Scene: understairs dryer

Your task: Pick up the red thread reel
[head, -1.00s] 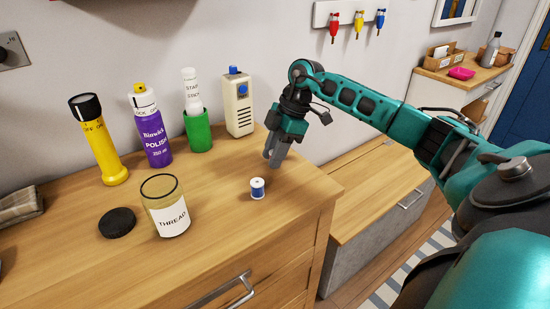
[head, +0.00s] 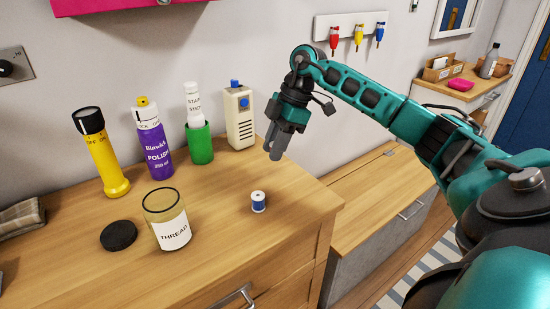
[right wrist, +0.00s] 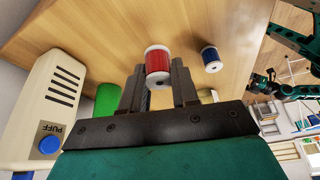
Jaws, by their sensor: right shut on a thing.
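The red thread reel (right wrist: 158,64) shows in the right wrist view, held between the two fingertips of my right gripper (right wrist: 158,78). Its red thread and white ends are visible there. In the head view my right gripper (head: 275,142) points down above the right part of the wooden cabinet top, and the red reel is hidden behind its fingers. A blue thread reel (head: 258,201) stands upright on the top in front of the gripper. It also shows in the right wrist view (right wrist: 211,59), apart from the red one. My left gripper is out of view.
An open jar labelled THREAD (head: 167,220) stands beside a black lid (head: 118,236). Behind are a yellow torch (head: 102,155), a purple polish can (head: 154,148), a green cup (head: 200,143) and a cream PUFF box (head: 239,120).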

